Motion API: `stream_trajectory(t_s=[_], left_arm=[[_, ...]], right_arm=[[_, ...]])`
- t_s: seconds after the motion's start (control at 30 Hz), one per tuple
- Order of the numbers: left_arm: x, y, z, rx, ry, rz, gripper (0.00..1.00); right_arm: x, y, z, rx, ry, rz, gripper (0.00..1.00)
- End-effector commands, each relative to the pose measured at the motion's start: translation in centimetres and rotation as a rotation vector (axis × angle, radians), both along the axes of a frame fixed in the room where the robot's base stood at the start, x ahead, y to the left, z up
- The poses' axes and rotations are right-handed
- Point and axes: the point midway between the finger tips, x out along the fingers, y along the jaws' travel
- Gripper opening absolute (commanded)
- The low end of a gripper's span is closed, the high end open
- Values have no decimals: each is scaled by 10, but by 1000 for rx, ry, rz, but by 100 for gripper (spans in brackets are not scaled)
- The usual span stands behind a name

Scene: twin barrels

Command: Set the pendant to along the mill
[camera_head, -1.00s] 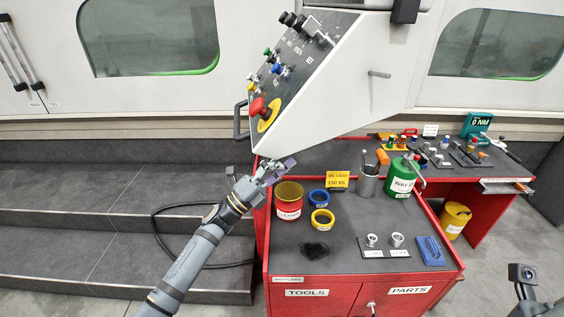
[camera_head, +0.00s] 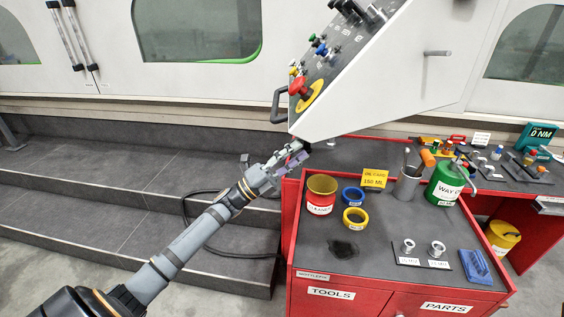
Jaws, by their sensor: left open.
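The pendant (camera_head: 385,75) is a white slanted box with a dark control face, coloured knobs and a red emergency button (camera_head: 299,86) on a yellow ring. A dark handle (camera_head: 279,105) sticks out from its left edge. The mill (camera_head: 200,85) is the long white machine behind, with green-edged windows. The pendant stands out at an angle to it. My left gripper (camera_head: 293,157) is open, just below the pendant's lower corner; whether it touches the pendant I cannot tell. No object shows between its fingers. My right gripper is out of view.
A red cart (camera_head: 297,232) below holds a red can (camera_head: 321,194), tape rolls, a green oil can (camera_head: 444,187) and small parts. A red bench with tools stands behind it at right. Grey steps (camera_head: 140,210) and a black cable lie at left.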

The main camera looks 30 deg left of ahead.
Motion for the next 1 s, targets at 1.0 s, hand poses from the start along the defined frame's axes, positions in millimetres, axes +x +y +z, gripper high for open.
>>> stream_trajectory(t_s=[1.0], left_arm=[[-2,37,-21,-1,1,2,35]], right_arm=[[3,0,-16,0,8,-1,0]])
